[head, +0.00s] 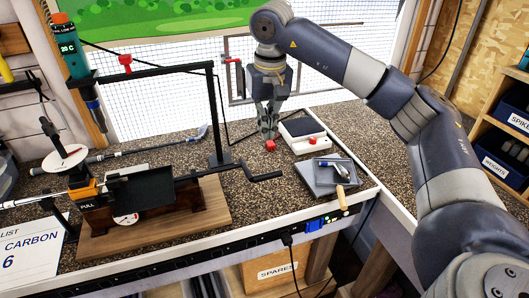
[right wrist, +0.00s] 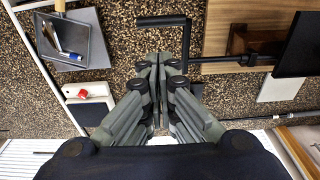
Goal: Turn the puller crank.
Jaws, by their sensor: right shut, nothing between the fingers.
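The puller (head: 140,203) stands on a wooden base on the bench, with a dark block, an orange band marked PULL and round dials. Its black crank (head: 262,177) sticks out to the right on a rod, the handle end pointing right. In the right wrist view the crank (right wrist: 163,21) lies just beyond my fingertips. My right gripper (head: 268,130) is shut and empty, pointing down behind the crank and apart from it in the head view. Its closed fingers also show in the right wrist view (right wrist: 152,75). My left gripper is out of view.
A small red block (head: 270,146) shows just below my right fingertips. A white box with a dark top (head: 303,128) and a grey tray (head: 324,186) with tools stand right of the crank. A black upright post (head: 217,120) stands left of my right gripper.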

